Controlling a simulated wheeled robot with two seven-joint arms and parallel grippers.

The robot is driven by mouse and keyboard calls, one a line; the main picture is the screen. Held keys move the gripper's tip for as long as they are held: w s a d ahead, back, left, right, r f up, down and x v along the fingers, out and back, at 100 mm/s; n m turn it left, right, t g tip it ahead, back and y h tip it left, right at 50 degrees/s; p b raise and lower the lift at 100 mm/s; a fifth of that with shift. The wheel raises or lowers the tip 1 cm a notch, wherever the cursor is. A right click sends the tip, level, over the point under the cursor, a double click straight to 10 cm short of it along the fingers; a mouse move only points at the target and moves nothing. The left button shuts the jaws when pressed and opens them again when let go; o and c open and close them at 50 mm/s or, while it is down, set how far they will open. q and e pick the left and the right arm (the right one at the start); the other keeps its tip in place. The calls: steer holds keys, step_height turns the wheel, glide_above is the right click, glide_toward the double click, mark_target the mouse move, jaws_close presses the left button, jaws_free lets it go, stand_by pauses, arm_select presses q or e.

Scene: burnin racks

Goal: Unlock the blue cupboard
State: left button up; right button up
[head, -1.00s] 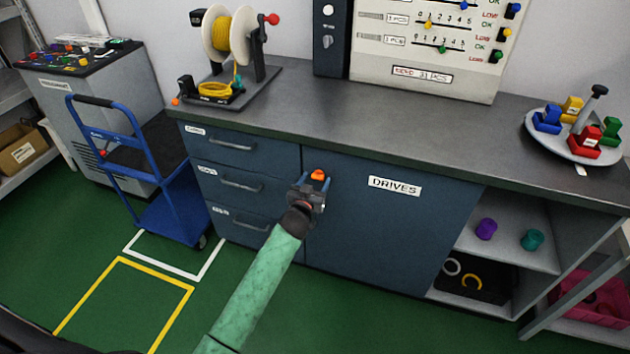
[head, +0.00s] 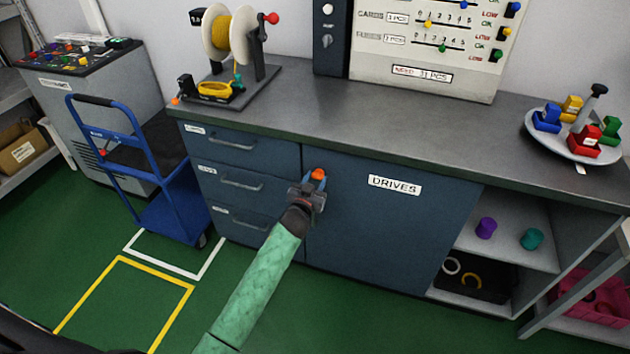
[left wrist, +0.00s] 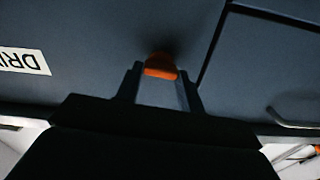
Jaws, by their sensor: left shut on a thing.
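The blue cupboard (head: 385,235) is a dark blue door labelled DRIVES under the grey worktop, and it is closed. A small orange knob (head: 318,174) sits near the door's upper left edge. My left gripper (head: 313,186) is at this knob with its fingers around it, shut on it. In the left wrist view the orange knob (left wrist: 160,67) shows between the two finger ends, against the door (left wrist: 100,50). The gripper hides part of the knob. My right gripper is not in view.
Drawers with bar handles (head: 240,184) are left of the door. Open shelves (head: 510,240) with purple and teal pieces are to its right. A blue trolley (head: 165,215) stands at the left. The green floor in front is mostly clear.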

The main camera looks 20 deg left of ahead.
arm_select(q)
steer(key=m, duration=0.4)
steer(key=shift+d, duration=0.1)
steer(key=m, duration=0.3)
steer(key=shift+m, duration=0.4)
steer(key=m, duration=0.5)
steer(key=shift+d+f+p, duration=0.1)
steer(key=shift+p, duration=0.2)
steer(key=shift+f+m, duration=0.1)
steer(key=shift+m, duration=1.8)
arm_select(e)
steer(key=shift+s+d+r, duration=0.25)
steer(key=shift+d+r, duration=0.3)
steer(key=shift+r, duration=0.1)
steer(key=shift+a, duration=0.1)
arm_select(q)
steer(key=o, duration=1)
steer(key=shift+s, duration=0.1)
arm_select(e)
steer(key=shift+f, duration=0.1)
